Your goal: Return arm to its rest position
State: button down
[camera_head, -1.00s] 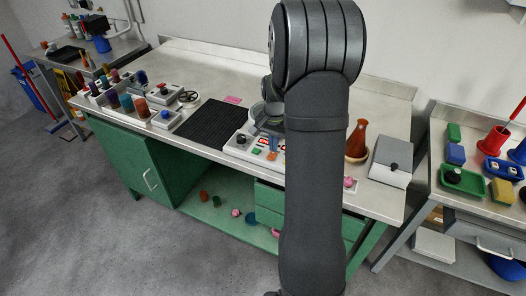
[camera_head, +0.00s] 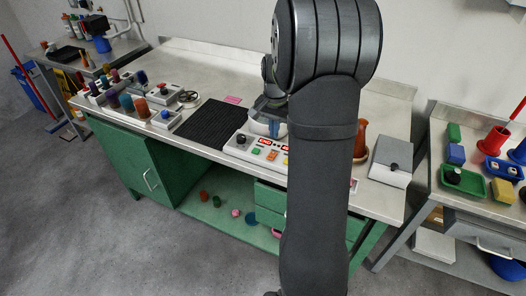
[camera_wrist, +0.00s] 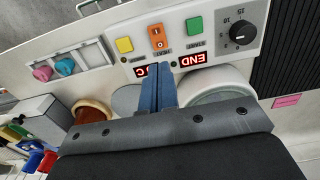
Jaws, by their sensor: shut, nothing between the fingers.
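My gripper shows in the wrist view (camera_wrist: 158,88) as two blue fingers pressed together with nothing between them. It is over the front of a white control panel (camera_wrist: 185,40) with coloured buttons, a black dial and a red display reading END. In the head view my gripper (camera_head: 274,127) hangs above the panel (camera_head: 262,150), near a round white bowl-like part, and my arm hides much of the bench's right half. I cannot tell whether the fingertips touch the panel.
A black ribbed mat (camera_head: 212,121) lies left of the panel. A brown flask (camera_head: 360,142) and a grey box with a black knob (camera_head: 391,160) stand to the right. Bottles and small devices crowd the bench's left end. A second table with coloured parts is at the far right.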

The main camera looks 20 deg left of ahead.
notch_tip(320, 180, down, 7)
jog(key=shift+r, duration=0.1)
dwell(0.5)
jog(key=shift+r, duration=0.1)
jog(key=w+a+r, duration=0.1)
jog(key=a+r, duration=0.3)
jog(key=r, duration=1.1)
send_near(273, 153)
jog(key=shift+w+a, duration=0.2)
jog(key=shift+a, duration=0.5)
jog(key=shift+w+a, duration=0.25)
jog(key=shift+a, duration=0.5)
jog(key=shift+w+a, duration=0.2)
jog(key=shift+a, duration=0.5)
